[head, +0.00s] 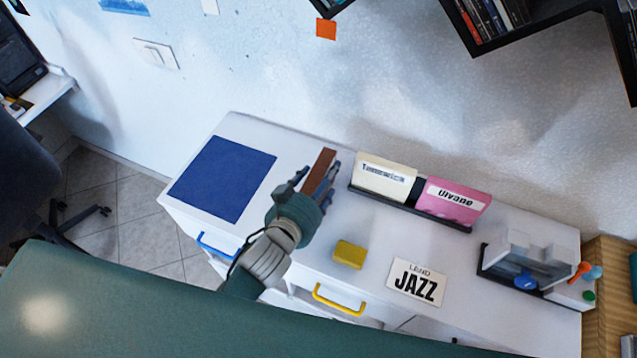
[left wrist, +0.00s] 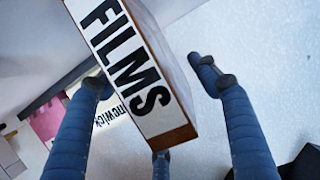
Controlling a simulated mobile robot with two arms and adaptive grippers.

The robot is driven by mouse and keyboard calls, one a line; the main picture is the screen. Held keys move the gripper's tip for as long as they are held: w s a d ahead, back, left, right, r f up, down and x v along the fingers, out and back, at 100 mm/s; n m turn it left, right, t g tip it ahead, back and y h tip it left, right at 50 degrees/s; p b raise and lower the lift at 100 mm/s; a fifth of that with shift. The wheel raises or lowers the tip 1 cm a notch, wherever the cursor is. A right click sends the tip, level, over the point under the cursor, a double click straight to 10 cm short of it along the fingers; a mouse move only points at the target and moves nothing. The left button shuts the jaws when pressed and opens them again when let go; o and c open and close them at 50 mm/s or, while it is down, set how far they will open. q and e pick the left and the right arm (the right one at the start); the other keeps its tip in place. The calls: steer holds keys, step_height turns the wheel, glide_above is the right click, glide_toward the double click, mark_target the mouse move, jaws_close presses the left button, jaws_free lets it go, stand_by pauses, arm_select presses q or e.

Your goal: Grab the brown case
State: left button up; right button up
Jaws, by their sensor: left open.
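The brown case (head: 319,168) stands on the white desk, left of the cream case. In the left wrist view it is a brown-sided box (left wrist: 162,50) with a white label reading "FILMS". My left gripper (head: 314,182) is at the case in the head view, its blue fingers open. In the left wrist view the fingers (left wrist: 150,85) are spread on either side of the case, with another finger below it. There is a gap to the right finger; I cannot tell whether the left finger touches. My right gripper is not in view.
A cream case (head: 385,177) and a pink case (head: 453,202) stand in a black rack (head: 410,208). A blue mat (head: 222,178), a yellow block (head: 349,254) and a "LAND JAZZ" card (head: 416,282) lie on the white desk (head: 340,222). A grey object (head: 530,258) stands at right.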

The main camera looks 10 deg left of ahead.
arm_select(q)
steer(key=c, duration=1.4)
steer(key=shift+c, duration=0.2)
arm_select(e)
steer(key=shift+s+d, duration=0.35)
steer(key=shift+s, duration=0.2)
arm_select(q)
steer(key=shift+r, duration=0.1)
